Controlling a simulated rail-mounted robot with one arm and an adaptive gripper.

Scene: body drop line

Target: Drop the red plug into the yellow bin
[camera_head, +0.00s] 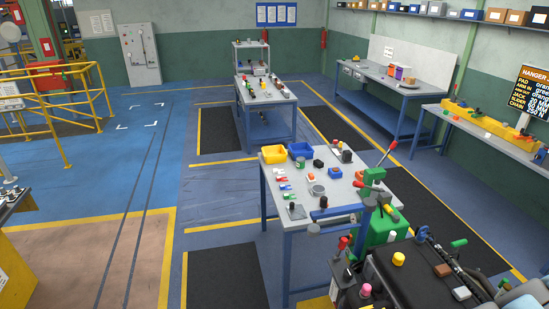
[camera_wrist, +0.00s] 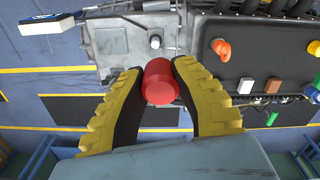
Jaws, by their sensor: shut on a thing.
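The red plug (camera_wrist: 160,84) is between the yellow-and-black fingers of my gripper (camera_wrist: 160,72) in the wrist view. My gripper is shut on it, and its round red end faces the camera. Behind the plug is a grey metal housing (camera_wrist: 128,38); the gap between them cannot be told. The yellow bin (camera_head: 274,154) stands on the far left corner of the near workbench in the head view, touching or close beside a blue bin (camera_head: 301,150). The yellow bin is not in the wrist view. I cannot make out my gripper in the head view.
The near workbench (camera_head: 291,219) holds several small parts and a green vise-like tool (camera_head: 371,178) at its right. A black panel (camera_wrist: 262,52) with an orange plug (camera_wrist: 221,48) and small blocks lies right of the plug. Floor left of the bench is clear.

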